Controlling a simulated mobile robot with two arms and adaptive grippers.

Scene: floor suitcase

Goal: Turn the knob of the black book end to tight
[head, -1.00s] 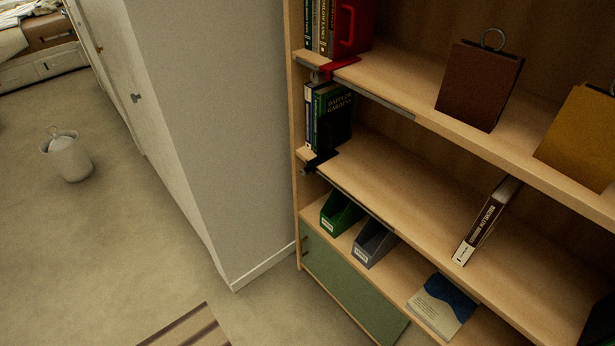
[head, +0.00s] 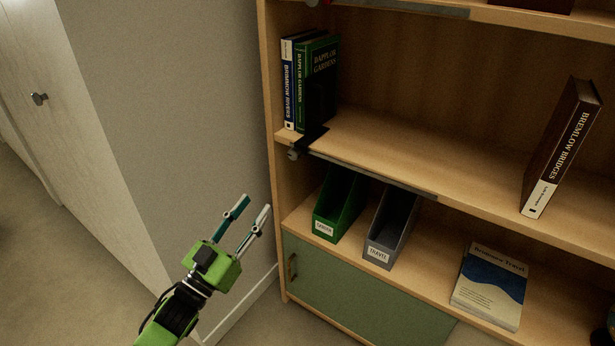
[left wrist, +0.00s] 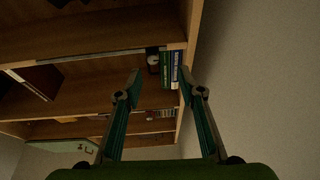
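The black book end (head: 317,110) stands on the middle shelf against the right side of a few upright books (head: 304,82). Its black clamp part (head: 311,138) reaches over the shelf's front edge, and a small grey knob (head: 293,154) shows below the edge at the left. The knob's setting cannot be read. My left gripper (head: 252,214) is open and empty, in front of the shelf unit's left side, below and left of the knob. In the left wrist view its two fingers (left wrist: 166,82) are spread, with the books (left wrist: 169,70) beyond them. My right gripper is not in view.
A grey rail (head: 370,174) runs along the shelf edge. A dark book (head: 562,147) leans at right. The wall (head: 170,120) is close on the left.

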